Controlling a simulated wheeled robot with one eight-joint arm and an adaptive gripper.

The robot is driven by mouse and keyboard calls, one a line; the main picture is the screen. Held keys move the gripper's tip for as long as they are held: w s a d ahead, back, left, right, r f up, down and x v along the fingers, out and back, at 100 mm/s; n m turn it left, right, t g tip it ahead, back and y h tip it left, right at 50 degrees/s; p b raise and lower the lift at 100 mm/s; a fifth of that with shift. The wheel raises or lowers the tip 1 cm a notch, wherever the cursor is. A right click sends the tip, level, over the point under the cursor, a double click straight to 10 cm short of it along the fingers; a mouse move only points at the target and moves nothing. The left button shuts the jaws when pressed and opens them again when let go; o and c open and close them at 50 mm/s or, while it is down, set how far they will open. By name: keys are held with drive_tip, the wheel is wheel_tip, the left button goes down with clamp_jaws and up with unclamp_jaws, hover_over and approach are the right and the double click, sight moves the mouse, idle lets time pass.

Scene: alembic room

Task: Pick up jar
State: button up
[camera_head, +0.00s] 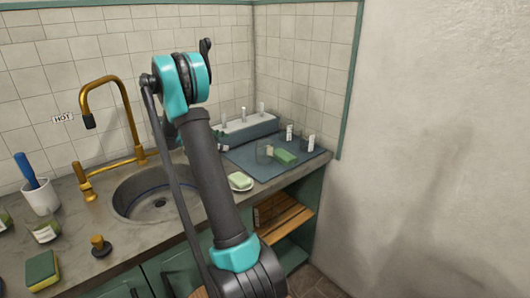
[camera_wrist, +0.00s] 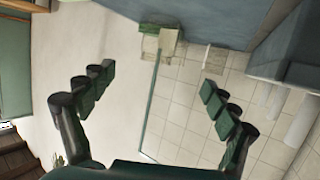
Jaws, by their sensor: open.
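Several clear jars stand around the blue-grey mat at the back right of the counter. One clear jar (camera_head: 264,151) is beside a green block on the mat. Two more, a labelled jar (camera_head: 290,133) and another labelled jar (camera_head: 311,142), are near the wall. A labelled jar (camera_head: 45,232) stands at the far left. I cannot tell which is meant. In the wrist view my gripper (camera_wrist: 158,80) is open and empty, its fingers wide apart. A pale, see-through object (camera_wrist: 158,43) beside green is ahead between them, apart from both. In the head view my arm mostly hides the gripper.
The green block (camera_head: 285,157) lies on the mat (camera_head: 262,172). A soap dish (camera_head: 240,182) is at the counter's front edge. A grey rack with white pegs (camera_head: 243,129) stands behind. The sink (camera_head: 150,203) and brass tap (camera_head: 135,125) are left of my arm.

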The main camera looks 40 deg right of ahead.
sight(265, 150)
drive_tip(key=x, duration=1.7)
drive_tip(key=shift+s, duration=0.15)
drive_tip(key=shift+a, duration=0.1)
drive_tip(key=shift+c, duration=0.2)
drive_tip(key=c, duration=1.5)
drive_tip(key=shift+o, duration=0.2)
